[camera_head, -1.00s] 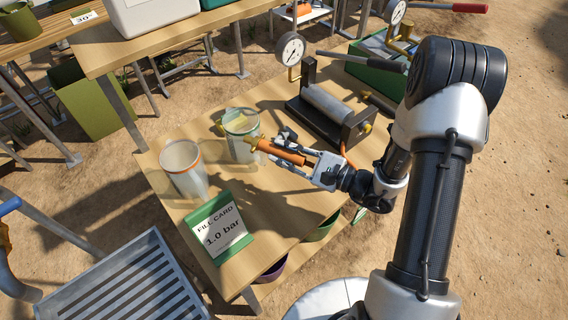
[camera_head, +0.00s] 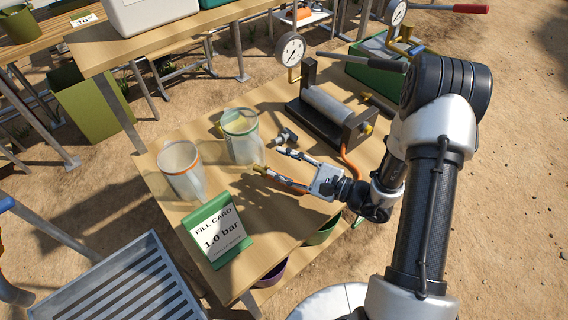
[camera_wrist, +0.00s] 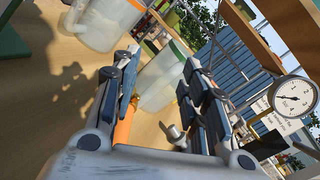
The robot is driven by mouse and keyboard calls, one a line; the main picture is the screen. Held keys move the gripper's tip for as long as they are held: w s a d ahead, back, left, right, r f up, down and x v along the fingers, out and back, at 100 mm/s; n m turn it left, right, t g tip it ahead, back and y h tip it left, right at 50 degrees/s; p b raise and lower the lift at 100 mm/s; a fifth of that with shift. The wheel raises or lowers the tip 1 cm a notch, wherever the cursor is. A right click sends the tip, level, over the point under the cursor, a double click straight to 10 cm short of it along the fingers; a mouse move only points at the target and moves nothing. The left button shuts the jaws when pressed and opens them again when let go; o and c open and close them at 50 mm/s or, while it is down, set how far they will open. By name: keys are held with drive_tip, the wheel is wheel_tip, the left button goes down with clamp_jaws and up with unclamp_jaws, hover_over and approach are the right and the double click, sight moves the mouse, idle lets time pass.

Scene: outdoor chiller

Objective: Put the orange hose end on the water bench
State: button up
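The orange hose end (camera_head: 284,182) with its brass tip appears to lie on the wooden water bench (camera_head: 262,232), near the middle. My gripper (camera_head: 283,165) is open just above the bench, its two fingers spread apart. The hose end is beside or under the lower finger; I cannot tell whether they touch. In the wrist view the open gripper (camera_wrist: 158,75) has clear space between its fingers, and a piece of the orange hose end (camera_wrist: 123,128) shows next to the left finger, partly hidden by it.
Two clear jugs, one orange-rimmed (camera_head: 181,172) and one green-rimmed (camera_head: 241,138), stand left of my gripper. A green fill card (camera_head: 218,232) stands at the front. A grey fitting (camera_head: 286,137) lies near the upper finger. A pump (camera_head: 327,105) with a gauge (camera_head: 291,49) is behind.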

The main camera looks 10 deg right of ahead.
drive_tip(key=p+v, duration=0.2)
drive_tip(key=v, duration=1)
drive_tip(key=s+a+r+n+g+h, duration=0.4)
drive_tip(key=s+a+r+n+g, duration=0.4)
drive_tip(key=s+r+n+g, duration=0.35)
drive_tip(key=s+d+r+n+t+h, duration=0.4)
drive_tip(key=d+r+n+t+h, duration=0.2)
drive_tip(key=h, duration=0.5)
wheel_tip(320, 180, up, 3)
drive_tip(key=shift+s+d+f+n, duration=0.25)
drive_tip(key=shift+s+d+n, duration=0.1)
drive_tip(key=shift+n, duration=0.1)
